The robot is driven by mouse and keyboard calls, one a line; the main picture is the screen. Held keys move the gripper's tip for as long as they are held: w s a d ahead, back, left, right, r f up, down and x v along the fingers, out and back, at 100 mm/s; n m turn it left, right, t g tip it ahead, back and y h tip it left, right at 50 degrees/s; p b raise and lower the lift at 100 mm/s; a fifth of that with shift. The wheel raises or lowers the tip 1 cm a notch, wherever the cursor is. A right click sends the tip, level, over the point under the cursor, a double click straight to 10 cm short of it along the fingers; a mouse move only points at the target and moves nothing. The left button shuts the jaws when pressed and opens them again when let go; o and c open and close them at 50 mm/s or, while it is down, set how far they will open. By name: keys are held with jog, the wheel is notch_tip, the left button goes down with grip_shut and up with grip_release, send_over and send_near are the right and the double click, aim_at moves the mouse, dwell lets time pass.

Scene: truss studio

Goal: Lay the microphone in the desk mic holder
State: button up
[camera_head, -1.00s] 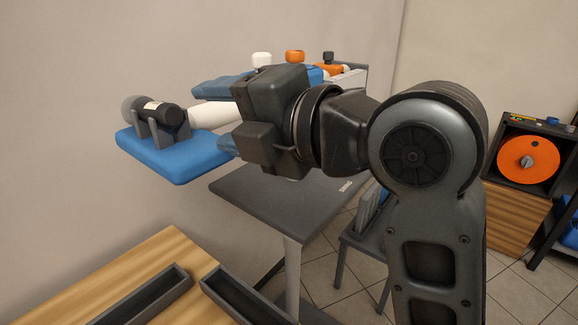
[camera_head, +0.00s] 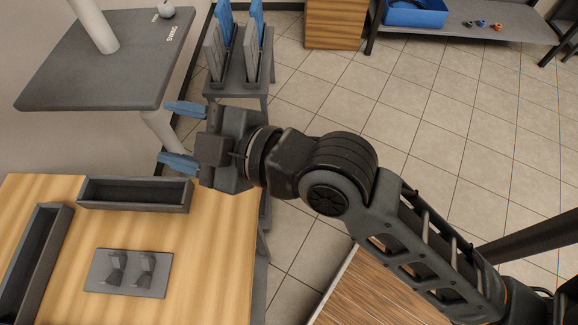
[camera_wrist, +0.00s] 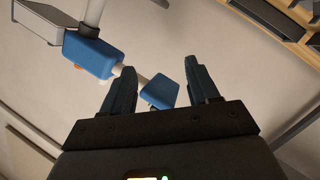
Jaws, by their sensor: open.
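The desk mic holder (camera_head: 95,272), a grey plate with two dark upright cradles, sits empty on the wooden desk at lower left in the head view. My gripper (camera_head: 172,133) is open and empty, its blue fingers pointing left above the gap between the desk and a dark grey table. In the wrist view my gripper (camera_wrist: 160,68) frames a blue platform (camera_wrist: 159,91) seen beyond the fingers. The microphone cannot be made out in either current view.
Dark trays (camera_head: 135,194) and (camera_head: 38,250) edge the wooden desk (camera_head: 205,265). The dark grey table (camera_head: 95,70) with a pole stands behind it. A rack (camera_head: 235,75) with upright slabs stands beyond my gripper. Tiled floor is open to the right.

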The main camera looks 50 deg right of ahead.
jog(key=s+d+f+m+h, duration=0.1)
jog(key=s+d+f+m, duration=0.1)
jog(key=s, duration=0.6)
jog(key=s+d+f+m+h, duration=0.1)
jog(key=s+d+m, duration=0.2)
jog(key=s, duration=0.6)
jog(key=s+d+f+m+g+h, duration=0.1)
jog(key=s+d+f+m+h, duration=0.1)
jog(key=s+m, duration=0.3)
jog(key=s+d, duration=0.1)
jog(key=s, duration=0.3)
jog(key=shift+s+f+m, duration=0.25)
jog(key=shift+f+m, duration=0.05)
jog(key=shift+o, duration=0.6)
jog(key=o, duration=0.3)
jog(key=shift+o, duration=0.2)
jog(key=shift+d, duration=0.15)
